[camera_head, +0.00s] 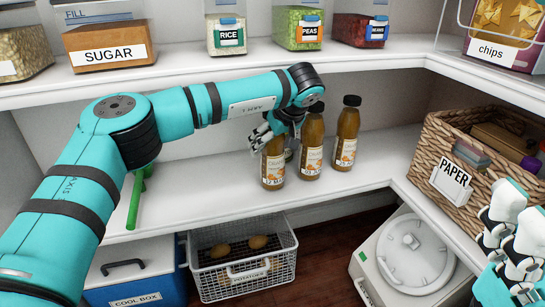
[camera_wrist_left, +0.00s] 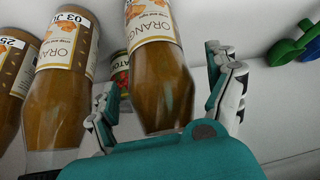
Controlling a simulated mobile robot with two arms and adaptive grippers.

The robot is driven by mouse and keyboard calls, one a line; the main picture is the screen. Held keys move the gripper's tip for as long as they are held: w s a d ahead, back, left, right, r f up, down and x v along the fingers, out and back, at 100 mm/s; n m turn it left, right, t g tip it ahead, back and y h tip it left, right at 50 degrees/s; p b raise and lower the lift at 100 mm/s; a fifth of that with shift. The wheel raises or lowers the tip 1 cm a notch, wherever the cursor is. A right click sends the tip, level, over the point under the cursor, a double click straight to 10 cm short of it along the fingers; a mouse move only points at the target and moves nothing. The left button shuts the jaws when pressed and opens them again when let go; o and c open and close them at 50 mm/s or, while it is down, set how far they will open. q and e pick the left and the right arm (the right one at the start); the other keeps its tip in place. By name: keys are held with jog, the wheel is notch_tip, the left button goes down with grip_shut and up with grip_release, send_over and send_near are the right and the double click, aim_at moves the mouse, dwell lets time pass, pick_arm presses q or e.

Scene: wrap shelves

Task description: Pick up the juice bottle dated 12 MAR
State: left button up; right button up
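Three orange juice bottles with dark caps stand on the middle shelf: a left one (camera_head: 273,165), a middle one (camera_head: 311,158) and a right one (camera_head: 346,138). My left gripper (camera_head: 268,134) is at the upper part of the left bottle. In the left wrist view its open fingers (camera_wrist_left: 165,100) stand either side of a bottle (camera_wrist_left: 162,85), with gaps. That bottle's date is out of frame. The neighbouring bottle (camera_wrist_left: 62,85) reads "03 JU" and the far-left one (camera_wrist_left: 12,75) "25". My right gripper (camera_head: 512,235) is at the lower right, apparently open and empty.
A tomato can (camera_wrist_left: 121,75) stands behind the bottles. A green object (camera_head: 137,195) is left on the shelf. A wicker PAPER basket (camera_head: 430,150) stands right. The upper shelf edge (camera_head: 210,72) runs just above my left arm. Shelf around the bottles' front is clear.

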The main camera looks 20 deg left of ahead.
pick_arm(q)
jog(key=c, duration=1.6)
jog(key=shift+r, duration=0.1)
jog(key=shift+c, duration=0.4)
